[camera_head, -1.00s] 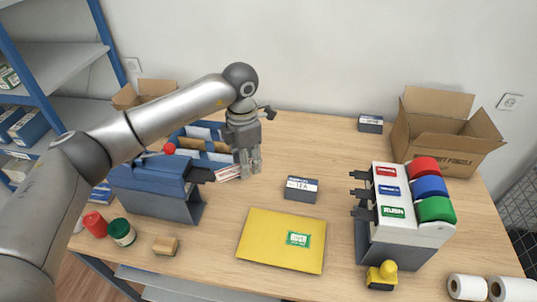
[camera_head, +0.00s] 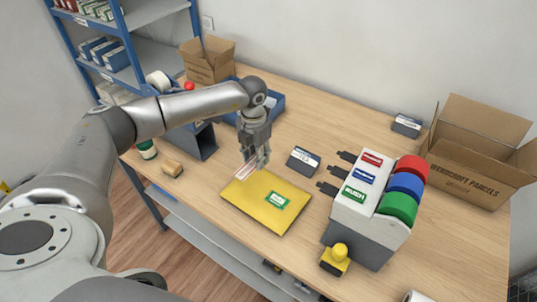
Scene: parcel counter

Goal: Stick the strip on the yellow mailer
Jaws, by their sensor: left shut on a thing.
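The yellow mailer (camera_head: 243,199) lies flat on the table, with a green and white label (camera_head: 277,200) on it. My left gripper (camera_head: 256,163) is shut on a white strip with red edging (camera_head: 244,171). The gripper is at the mailer's far left corner, and the strip points down and left over that edge. I cannot tell whether the strip touches the mailer. The fingers hide part of the strip. My right gripper is not in view.
A dispenser (camera_head: 351,212) with red, blue and green rolls stands right of the mailer. A dark box (camera_head: 303,161) lies just behind it. A yellow-handled stamp (camera_head: 338,256) stands in front of the dispenser. An open carton (camera_head: 464,182) is at the back right.

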